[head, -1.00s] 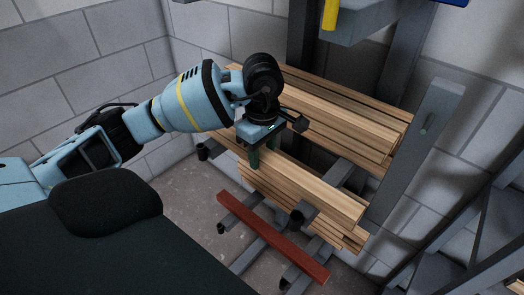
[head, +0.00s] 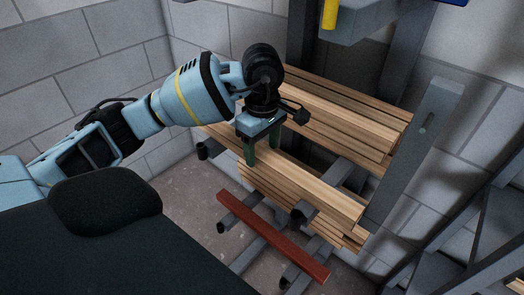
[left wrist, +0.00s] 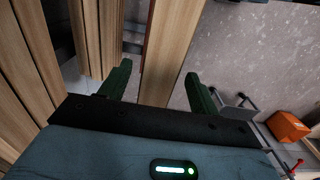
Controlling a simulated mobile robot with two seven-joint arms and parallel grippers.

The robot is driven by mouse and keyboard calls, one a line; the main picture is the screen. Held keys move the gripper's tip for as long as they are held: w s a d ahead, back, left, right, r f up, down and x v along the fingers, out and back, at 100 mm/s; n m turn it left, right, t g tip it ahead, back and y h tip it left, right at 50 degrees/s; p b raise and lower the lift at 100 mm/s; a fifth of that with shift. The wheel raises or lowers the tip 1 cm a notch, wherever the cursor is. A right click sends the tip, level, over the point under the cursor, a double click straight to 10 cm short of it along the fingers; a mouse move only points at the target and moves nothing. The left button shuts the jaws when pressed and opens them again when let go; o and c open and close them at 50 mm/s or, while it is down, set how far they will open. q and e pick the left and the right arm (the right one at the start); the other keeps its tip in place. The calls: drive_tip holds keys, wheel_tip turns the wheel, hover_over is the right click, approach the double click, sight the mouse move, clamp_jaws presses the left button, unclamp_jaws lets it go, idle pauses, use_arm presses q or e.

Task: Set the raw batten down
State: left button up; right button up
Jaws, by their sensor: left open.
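The raw batten (head: 318,190) is a long, pale, unpainted wood length lying on the arms of a grey rack (head: 345,172). My left gripper (head: 262,152) is open over it, with one green finger on each side of the batten. In the left wrist view the batten (left wrist: 168,45) runs between the two spread fingers (left wrist: 159,72), with a gap visible on both sides. The gripper hides a short stretch of the batten in the head view. My right gripper is not in view.
More raw battens (head: 345,115) are stacked behind, close to the gripper, and others (head: 285,203) lie just below. A red batten (head: 272,238) rests on lower rack arms. A grey upright (head: 415,150) stands at the right. An orange box (left wrist: 288,126) shows in the wrist view.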

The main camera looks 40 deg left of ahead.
sight(263, 153)
use_arm(q)
wheel_tip(263, 153, up, 10)
drive_tip(key=p, duration=0.1)
drive_tip(key=shift+r, duration=0.2)
drive_tip(key=shift+d+f, duration=0.1)
idle(0.5)
